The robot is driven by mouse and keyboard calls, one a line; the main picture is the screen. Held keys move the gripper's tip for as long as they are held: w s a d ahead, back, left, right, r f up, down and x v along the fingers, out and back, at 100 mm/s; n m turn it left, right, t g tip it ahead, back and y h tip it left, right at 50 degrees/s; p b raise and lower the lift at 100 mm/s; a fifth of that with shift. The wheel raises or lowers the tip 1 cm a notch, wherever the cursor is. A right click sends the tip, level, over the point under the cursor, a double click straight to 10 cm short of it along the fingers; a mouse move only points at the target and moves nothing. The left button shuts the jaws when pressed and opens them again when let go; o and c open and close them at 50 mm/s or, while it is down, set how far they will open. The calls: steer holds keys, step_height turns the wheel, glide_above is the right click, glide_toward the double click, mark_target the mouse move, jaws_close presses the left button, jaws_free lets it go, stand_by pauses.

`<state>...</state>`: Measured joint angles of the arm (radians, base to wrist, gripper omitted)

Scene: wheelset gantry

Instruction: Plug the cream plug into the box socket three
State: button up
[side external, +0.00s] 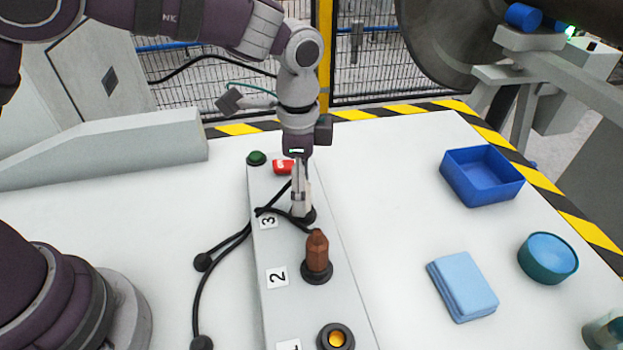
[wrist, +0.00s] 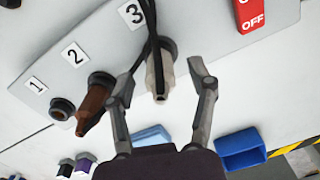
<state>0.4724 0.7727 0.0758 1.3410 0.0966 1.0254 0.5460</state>
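The cream plug (wrist: 158,76) stands upright in the dark ring of socket three (wrist: 169,47), beside the label 3 on the grey box (side external: 262,190). How deep it sits cannot be told. A black cable runs from it past the label. My gripper (wrist: 162,78) is open around the plug, with a finger on each side and visible gaps between fingers and plug. In the side view my gripper (side external: 302,190) points down over socket three and partly hides the plug.
A brown plug (side external: 317,252) stands in socket two; socket one (side external: 335,337) is empty. A red switch (side external: 283,167) and green button (side external: 257,158) are at the box's far end. A blue bin (side external: 482,178), blue cloth (side external: 462,286) and teal bowl (side external: 548,258) lie right. Black cables lie left.

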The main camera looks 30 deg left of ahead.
step_height(320, 180, up, 11)
steer(key=shift+r, duration=0.5)
steer(key=s+a+r+n+t, duration=0.35)
steer(key=s+a+n, duration=0.25)
steer(key=a, duration=0.2)
steer(key=s+a+f+n+t, duration=0.2)
steer(key=s+a+f+n, duration=0.1)
steer(key=s+a+n, duration=0.2)
steer(key=shift+s+a+f+n, duration=0.15)
steer(key=shift+s+a+n, duration=0.3)
steer(key=shift+s, duration=0.45)
